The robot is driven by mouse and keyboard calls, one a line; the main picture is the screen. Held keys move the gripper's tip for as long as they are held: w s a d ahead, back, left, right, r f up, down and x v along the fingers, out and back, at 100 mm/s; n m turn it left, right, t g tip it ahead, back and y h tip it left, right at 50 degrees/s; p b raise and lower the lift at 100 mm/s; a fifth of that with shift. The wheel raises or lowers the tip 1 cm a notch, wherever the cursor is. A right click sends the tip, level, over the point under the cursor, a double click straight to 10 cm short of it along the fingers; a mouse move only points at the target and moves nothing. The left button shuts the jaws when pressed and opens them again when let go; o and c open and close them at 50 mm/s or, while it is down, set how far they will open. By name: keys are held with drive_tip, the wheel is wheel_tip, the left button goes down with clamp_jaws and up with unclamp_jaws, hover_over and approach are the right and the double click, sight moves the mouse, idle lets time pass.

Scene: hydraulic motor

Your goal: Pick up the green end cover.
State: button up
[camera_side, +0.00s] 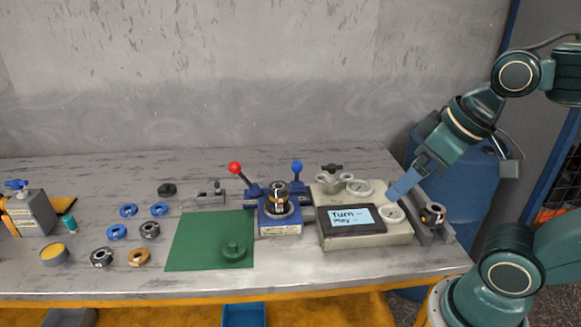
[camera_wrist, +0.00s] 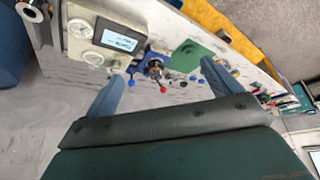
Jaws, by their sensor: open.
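The green end cover (camera_side: 233,251) is a round part with a raised hub, lying on the green mat (camera_side: 190,252) near its front right corner. It also shows small in the wrist view (camera_wrist: 188,46), on the mat (camera_wrist: 206,53). My gripper (camera_side: 393,196) is up at the right in the side view, above the right end of the grey control box and far from the cover. In the wrist view its two blue fingers (camera_wrist: 158,92) stand wide apart with nothing between them.
A blue fixture (camera_side: 280,224) with red and blue knobbed levers holds a metal part right of the mat. The control box (camera_side: 402,236) with a screen and dials stands beside it. Blue rings (camera_side: 117,232) and several round parts lie left of the mat.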

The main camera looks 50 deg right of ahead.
drive_tip(key=shift+c, duration=0.2)
drive_tip(key=shift+c, duration=0.9)
